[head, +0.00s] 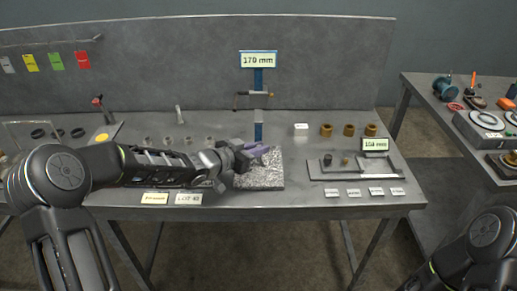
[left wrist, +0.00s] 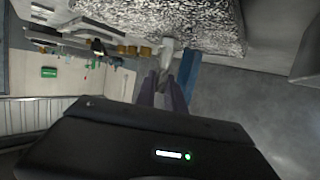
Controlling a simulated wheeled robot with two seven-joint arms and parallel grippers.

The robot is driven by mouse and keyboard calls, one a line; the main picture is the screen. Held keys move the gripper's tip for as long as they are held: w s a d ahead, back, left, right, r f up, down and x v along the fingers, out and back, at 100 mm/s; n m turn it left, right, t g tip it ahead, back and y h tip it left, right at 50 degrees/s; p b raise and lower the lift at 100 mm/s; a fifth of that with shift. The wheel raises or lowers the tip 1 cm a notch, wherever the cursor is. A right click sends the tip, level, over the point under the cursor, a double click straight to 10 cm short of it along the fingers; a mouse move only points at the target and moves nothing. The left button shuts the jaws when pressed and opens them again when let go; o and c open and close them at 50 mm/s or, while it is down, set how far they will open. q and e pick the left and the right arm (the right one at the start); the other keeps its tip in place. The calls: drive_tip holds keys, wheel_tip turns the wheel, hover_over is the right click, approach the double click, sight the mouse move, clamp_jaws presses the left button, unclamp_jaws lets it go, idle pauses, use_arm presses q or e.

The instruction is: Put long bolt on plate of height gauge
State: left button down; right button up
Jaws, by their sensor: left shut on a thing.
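The height gauge has a blue column (head: 258,130), a dark arm (head: 251,93) and a 170 mm display (head: 258,60). Its speckled grey plate (head: 262,180) lies at the column's foot. My left gripper (head: 262,154) is over the plate, in front of the column. In the left wrist view, my fingers (left wrist: 163,90) are shut on a pale grey piece, apparently the long bolt (left wrist: 167,52). Its far end shows against the plate (left wrist: 195,22); I cannot tell whether they touch. The bolt is largely hidden in the head view. My right gripper is out of view.
Brass-coloured cylinders (head: 348,130) and a low grey tray (head: 322,177) with a 150 mm-like sign (head: 375,144) are at the right. A second table (head: 440,118) stands further right.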

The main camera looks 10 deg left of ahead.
use_arm(q)
drive_tip(key=shift+f, duration=0.15)
drive_tip(key=c, duration=1.4)
unclamp_jaws()
drive_tip(key=shift+c, duration=0.2)
drive_tip(key=shift+r, duration=0.25)
drive_tip(key=shift+s+a, duration=0.2)
drive_tip(key=shift+s, duration=0.05)
drive_tip(key=p+v, duration=0.1)
drive_tip(key=v, duration=1)
drive_tip(key=shift+s, duration=0.2)
drive_tip(key=shift+r, duration=0.15)
